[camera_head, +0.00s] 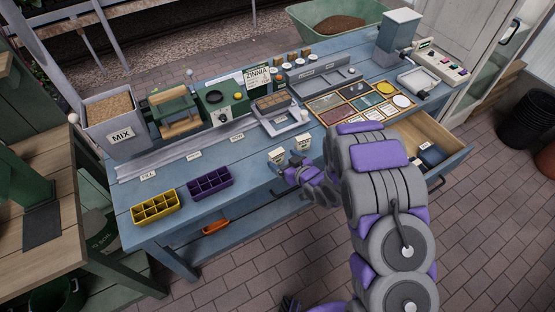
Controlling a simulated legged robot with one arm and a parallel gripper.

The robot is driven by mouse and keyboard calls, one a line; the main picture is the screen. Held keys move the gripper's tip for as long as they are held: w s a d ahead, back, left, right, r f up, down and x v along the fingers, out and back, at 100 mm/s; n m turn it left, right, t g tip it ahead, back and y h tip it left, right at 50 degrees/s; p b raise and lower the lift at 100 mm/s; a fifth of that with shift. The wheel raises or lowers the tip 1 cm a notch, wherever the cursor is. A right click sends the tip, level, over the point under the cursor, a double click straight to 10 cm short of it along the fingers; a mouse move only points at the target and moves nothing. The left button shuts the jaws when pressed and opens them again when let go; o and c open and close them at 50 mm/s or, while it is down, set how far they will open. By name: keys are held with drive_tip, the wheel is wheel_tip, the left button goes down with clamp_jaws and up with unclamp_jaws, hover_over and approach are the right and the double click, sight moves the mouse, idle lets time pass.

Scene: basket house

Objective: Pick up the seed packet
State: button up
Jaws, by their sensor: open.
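Two small pale upright items with dark markings, which look like seed packets, stand near the bench's front edge: a left packet (277,156) and a right packet (303,143). My gripper (298,172) is open, just in front of and below them in the picture. Its fingers are small and partly merge with the dark wrist, so I cannot tell whether they touch a packet. A white card marked ZINNIA (257,77) stands farther back, beside the green machine (221,100).
The blue bench (250,170) also holds a yellow tray (156,207), a purple tray (210,183), a MIX bin (112,121), a scale-like device (285,121) and a framed sorting board (357,103). An open drawer (426,140) juts out at right. The front-left bench top has clear room.

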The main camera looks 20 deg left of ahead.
sight(276, 157)
drive_tip(key=shift+x, duration=1.2)
drive_tip(key=shift+w+a+f, duration=0.1)
drive_tip(key=shift+a+f, duration=0.05)
drive_tip(key=shift+a, duration=0.3)
drive_tip(key=shift+w+a+f, duration=0.1)
drive_tip(key=shift+a+f, duration=0.05)
drive_tip(key=shift+a, duration=0.25)
drive_tip(key=w+a, duration=0.1)
drive_tip(key=w+f+b, duration=0.1)
drive_tip(key=shift+w+a+f+b, duration=0.2)
drive_tip(key=shift+w+a+b, duration=0.1)
drive_tip(key=shift+w+a, duration=0.05)
drive_tip(key=shift+w+a+f, duration=0.1)
drive_tip(key=shift+w+a, duration=0.1)
drive_tip(key=shift+a, duration=0.35)
drive_tip(key=shift+d, duration=0.2)
drive_tip(key=c, duration=0.9)
drive_tip(key=shift+a, duration=0.1)
drive_tip(key=shift+c, duration=0.6)
